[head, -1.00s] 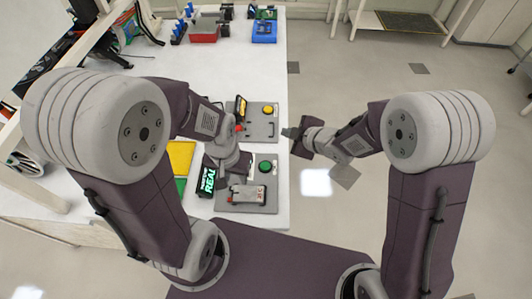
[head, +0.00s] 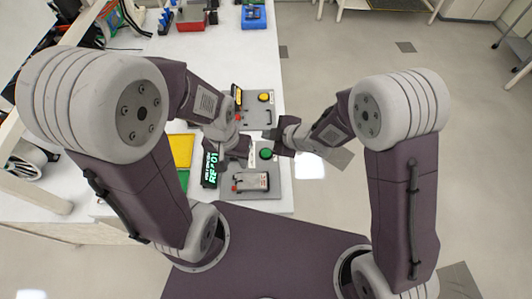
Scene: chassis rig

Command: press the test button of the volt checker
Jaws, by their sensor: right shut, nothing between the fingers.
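Two grey panels lie near the table's right edge. The far panel (head: 264,98) carries a yellow button (head: 262,97) and a yellow-and-black part. The near panel (head: 262,191) carries a grey boxy device (head: 253,181) with a red part at its left end; a green round button (head: 266,154) sits just beyond it. I cannot tell which is the volt checker. My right gripper (head: 269,134) is shut and empty, between the yellow and green buttons in the picture, apparently above the table. My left gripper (head: 228,164) is left of the green button; its fingers are unclear.
A dark display with bright green lettering (head: 209,168) stands left of the near panel. Yellow (head: 181,149) and green flat pieces lie further left. Red (head: 191,21) and blue (head: 253,17) bins stand at the back. Open floor lies right of the table.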

